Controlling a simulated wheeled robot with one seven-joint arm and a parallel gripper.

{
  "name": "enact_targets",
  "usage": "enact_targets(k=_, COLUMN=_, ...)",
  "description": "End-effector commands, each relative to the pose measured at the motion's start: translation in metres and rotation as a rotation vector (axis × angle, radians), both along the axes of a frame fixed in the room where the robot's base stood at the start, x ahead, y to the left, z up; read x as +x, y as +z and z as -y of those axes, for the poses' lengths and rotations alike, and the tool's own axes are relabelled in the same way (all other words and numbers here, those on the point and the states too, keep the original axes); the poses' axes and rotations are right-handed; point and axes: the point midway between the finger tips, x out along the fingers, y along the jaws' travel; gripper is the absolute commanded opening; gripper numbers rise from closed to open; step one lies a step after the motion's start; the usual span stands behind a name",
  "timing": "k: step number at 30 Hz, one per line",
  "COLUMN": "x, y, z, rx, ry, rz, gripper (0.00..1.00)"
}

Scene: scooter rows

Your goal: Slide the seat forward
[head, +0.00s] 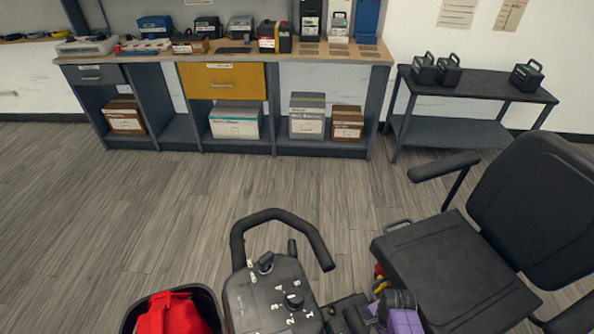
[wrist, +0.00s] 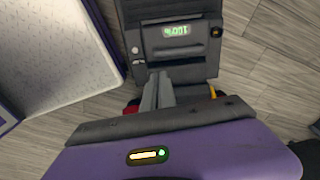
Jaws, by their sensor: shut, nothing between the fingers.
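The scooter's black seat (head: 450,265) is at the right in the head view, its backrest (head: 540,205) on the right and its cushion facing the tiller (head: 270,300). A grey bar handle (head: 397,224) shows at the cushion's far edge. My gripper (wrist: 158,76) is shut and empty in the wrist view, its fingers together in front of a dark unit (wrist: 177,52) with a lit green readout. I cannot tell whether they touch it. In the head view, my purple wrist is low beside the cushion's near left corner; the fingertips are hidden there.
A basket with a red item (head: 172,313) stands left of the tiller. A workbench (head: 225,55) with boxes and a low table (head: 470,88) with black packs line the back. Open wooden floor (head: 130,195) lies between. A pale speckled panel (wrist: 65,45) is left in the wrist view.

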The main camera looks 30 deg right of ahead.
Motion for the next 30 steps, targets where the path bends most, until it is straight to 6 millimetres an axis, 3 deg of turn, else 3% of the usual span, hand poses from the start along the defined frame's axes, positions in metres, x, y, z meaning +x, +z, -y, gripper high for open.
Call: enact_targets(k=30, x=0.007, y=0.001, z=-0.03, rx=-0.001, ry=-0.001, rz=0.0, gripper=0.0)
